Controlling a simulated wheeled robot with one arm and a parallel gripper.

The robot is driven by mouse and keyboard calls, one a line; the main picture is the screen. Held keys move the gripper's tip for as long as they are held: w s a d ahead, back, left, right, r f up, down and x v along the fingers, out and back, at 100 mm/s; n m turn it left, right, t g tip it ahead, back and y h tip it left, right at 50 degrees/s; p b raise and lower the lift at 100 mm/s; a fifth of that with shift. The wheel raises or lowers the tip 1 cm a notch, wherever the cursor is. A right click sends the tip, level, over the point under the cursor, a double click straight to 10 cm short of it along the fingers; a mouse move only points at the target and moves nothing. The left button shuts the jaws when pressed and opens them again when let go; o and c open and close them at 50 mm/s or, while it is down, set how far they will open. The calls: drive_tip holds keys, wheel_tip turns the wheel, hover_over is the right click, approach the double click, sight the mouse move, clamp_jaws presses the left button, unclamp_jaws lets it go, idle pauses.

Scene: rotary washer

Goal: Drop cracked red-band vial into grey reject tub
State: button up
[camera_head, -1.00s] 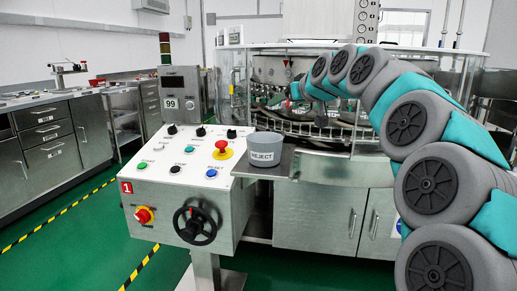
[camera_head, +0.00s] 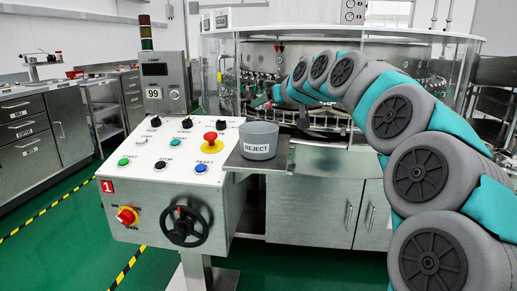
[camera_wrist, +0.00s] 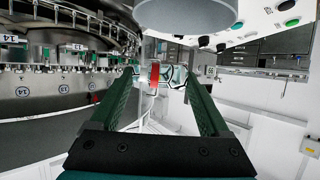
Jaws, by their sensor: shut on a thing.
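The vial with a red band (camera_wrist: 154,73) is clear and small, held between the tips of my gripper (camera_wrist: 152,80) in the wrist view. The two green fingers are shut on it. Any crack is too small to make out. The grey reject tub (camera_head: 259,145), labelled REJECT, stands on a metal shelf beside the control panel in the head view. Its grey body also shows at the top of the wrist view (camera_wrist: 188,14). In the head view my gripper (camera_head: 264,102) is small, above and behind the tub, apart from it.
The control panel (camera_head: 160,150) with buttons and a black handwheel (camera_head: 186,226) stands left of the tub. The rotary washer (camera_head: 330,70) with its clear guard is behind. The metal shelf (camera_head: 281,158) has bare room right of the tub.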

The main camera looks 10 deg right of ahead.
drive_tip(key=shift+f, duration=0.5)
drive_tip(key=o, duration=1.2)
drive_tip(key=shift+r, duration=0.1)
drive_tip(key=shift+c, duration=0.2)
drive_tip(key=v, duration=0.8)
drive_tip(key=shift+b, duration=0.45)
drive_tip(key=shift+a, duration=0.1)
